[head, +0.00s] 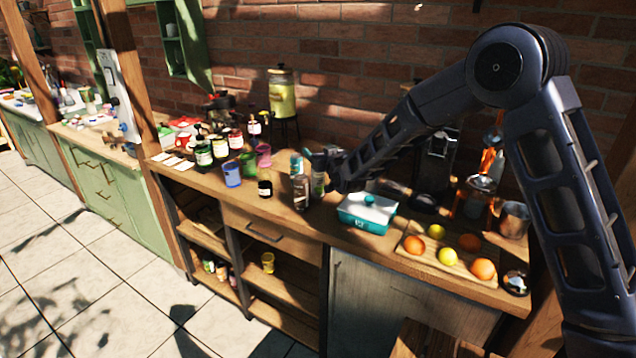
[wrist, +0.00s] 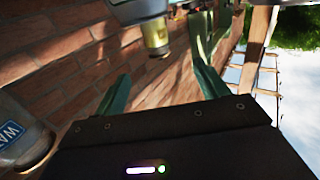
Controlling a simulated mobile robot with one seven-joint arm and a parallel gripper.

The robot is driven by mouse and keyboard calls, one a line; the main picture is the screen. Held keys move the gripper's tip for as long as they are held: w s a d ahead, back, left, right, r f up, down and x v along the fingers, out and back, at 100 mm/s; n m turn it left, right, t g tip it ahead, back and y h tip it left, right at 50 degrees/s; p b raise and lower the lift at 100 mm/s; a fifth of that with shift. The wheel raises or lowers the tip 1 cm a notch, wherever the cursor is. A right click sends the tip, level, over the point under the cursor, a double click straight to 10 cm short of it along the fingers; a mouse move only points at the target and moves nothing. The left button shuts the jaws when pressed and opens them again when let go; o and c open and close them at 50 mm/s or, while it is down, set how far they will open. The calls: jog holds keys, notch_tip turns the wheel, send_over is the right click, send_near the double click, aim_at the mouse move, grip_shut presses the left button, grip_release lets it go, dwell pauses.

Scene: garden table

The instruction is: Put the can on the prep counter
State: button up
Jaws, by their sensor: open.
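My gripper (head: 318,158) is at the back of the wooden counter (head: 215,187), among a few upright containers. In the wrist view its two teal fingers (wrist: 160,88) stand apart with nothing visible between them. A dark, shiny cylindrical container (head: 301,193) stands just in front of the gripper. I cannot tell for sure which one is the can. A green-fronted counter (head: 118,185) stands further left; I cannot tell which counter is the prep counter.
A teal-and-white box (head: 367,213) and a board with fruit (head: 408,254) lie to the right. Jars (head: 204,154) and colored cups (head: 232,174) stand left. A drink dispenser (head: 282,95) is behind. A clear bottle (wrist: 18,132) is close by in the wrist view.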

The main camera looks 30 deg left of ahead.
notch_tip(320, 180, down, 9)
jog(key=shift+f, duration=0.1)
jog(key=x, duration=0.3)
dwell(0.4)
jog(key=shift+c, duration=0.2)
jog(key=c, duration=1.3)
notch_tip(320, 180, up, 18)
jog(key=m+t+h, duration=0.1)
jog(key=t+h, duration=0.1)
send_over(321, 175)
jog(key=w+d, duration=0.9)
jog(key=d, duration=0.1)
jog(key=w+d+f+m+t+h, duration=0.1)
jog(key=w+d+f, duration=0.1)
jog(key=d, duration=1)
jog(key=shift+w+f+m, duration=0.15)
jog(key=shift+w+m, duration=0.15)
jog(key=shift+m, duration=0.1)
